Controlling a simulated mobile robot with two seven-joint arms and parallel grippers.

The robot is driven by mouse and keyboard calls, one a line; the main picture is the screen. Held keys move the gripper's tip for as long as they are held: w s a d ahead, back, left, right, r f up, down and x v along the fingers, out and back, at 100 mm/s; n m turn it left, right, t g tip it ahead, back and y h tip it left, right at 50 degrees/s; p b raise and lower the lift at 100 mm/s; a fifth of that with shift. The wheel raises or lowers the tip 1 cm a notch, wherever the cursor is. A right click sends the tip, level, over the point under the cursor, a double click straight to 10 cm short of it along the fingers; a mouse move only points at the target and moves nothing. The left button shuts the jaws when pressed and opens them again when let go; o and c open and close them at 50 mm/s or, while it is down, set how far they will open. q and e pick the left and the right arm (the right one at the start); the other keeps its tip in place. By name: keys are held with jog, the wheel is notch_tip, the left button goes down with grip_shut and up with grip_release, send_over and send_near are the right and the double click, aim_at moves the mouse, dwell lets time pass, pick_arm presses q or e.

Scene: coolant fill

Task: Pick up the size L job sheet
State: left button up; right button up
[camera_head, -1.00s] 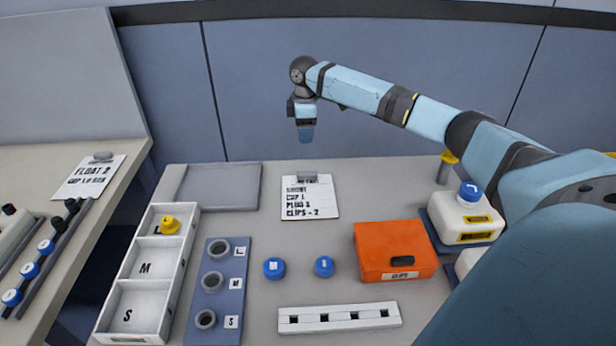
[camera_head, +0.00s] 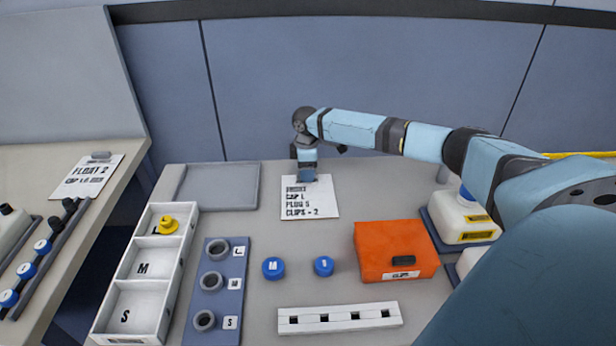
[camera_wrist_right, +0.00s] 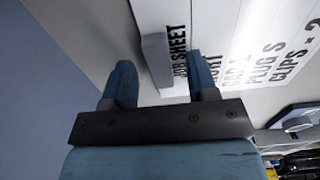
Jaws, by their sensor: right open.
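The job sheet (camera_head: 311,205) lies flat on the bench, white with black print that includes "CAP L" and "CLIPS = 2". Its text and grey raised block also show in the right wrist view, where the sheet (camera_wrist_right: 226,22) runs off the top edge. My right gripper (camera_head: 307,178) points down over the sheet's far edge and hides the block in the head view. In the right wrist view its two blue fingers (camera_wrist_right: 162,75) are apart, with the grey block (camera_wrist_right: 156,60) just beyond and between them. No hold on it shows. My left gripper is out of view.
An orange box (camera_head: 372,255), blue caps (camera_head: 273,268) and a white slotted strip (camera_head: 340,318) lie nearer. A grey tray (camera_head: 218,187) and a white compartment box (camera_head: 138,290) are at left. Another sheet (camera_head: 88,177) lies on the left bench.

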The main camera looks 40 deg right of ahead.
jog(key=shift+f, duration=0.25)
grip_shut()
